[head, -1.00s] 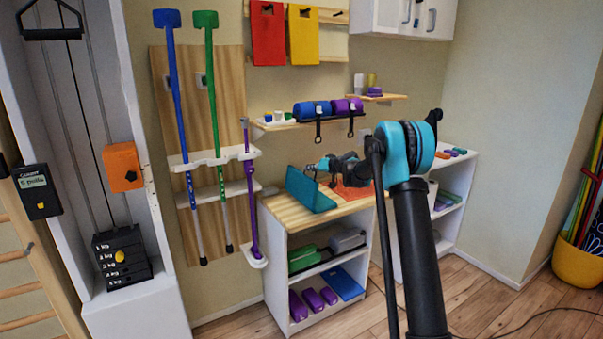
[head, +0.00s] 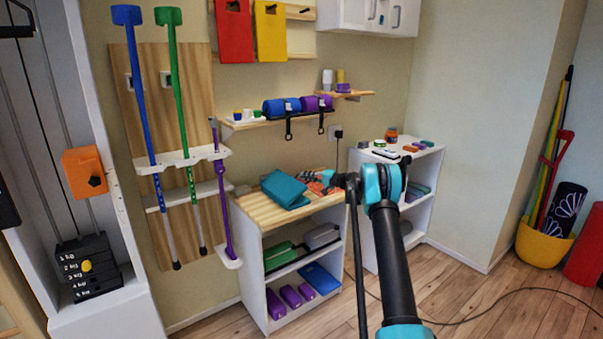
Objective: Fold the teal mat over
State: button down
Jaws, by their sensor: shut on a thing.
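The teal mat (head: 286,189) lies on the wooden top of the low cabinet (head: 262,213). One flap is folded over the rest and slopes slightly, with the layers showing at the front right edge. My gripper (head: 309,177) is at the mat's right side, low over the cabinet top, and shut on the mat's edge. The fingertips are small and partly merge with the things behind them, so the exact grip is hard to see.
An orange-red patterned item (head: 318,188) lies right of the mat, under my gripper. Above is a wall shelf (head: 262,123) with blue and purple rolls. A white shelf unit (head: 420,165) with small items stands to the right. Crutches (head: 186,140) hang at left.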

jog(key=shift+w+d+f+m, duration=0.1)
jog(key=shift+d+f+m, duration=0.1)
jog(key=shift+f, duration=0.25)
jog(key=shift+w+d+f+m, duration=0.1)
jog(key=shift+f+m, duration=0.1)
jog(key=shift+f, duration=0.25)
jog(key=shift+w+d+f, duration=0.1)
jog(key=shift+d+f, duration=0.05)
jog(key=shift+f, duration=0.3)
jog(key=shift+w+d+f, duration=0.1)
jog(key=shift+f, duration=0.3)
jog(key=c, duration=1.7)
grip_release()
jog(key=shift+s+d, duration=0.2)
jog(key=shift+d, duration=0.35)
jog(key=v, duration=1.1)
jog(key=shift+a+f, duration=0.1)
jog(key=shift+f, duration=0.05)
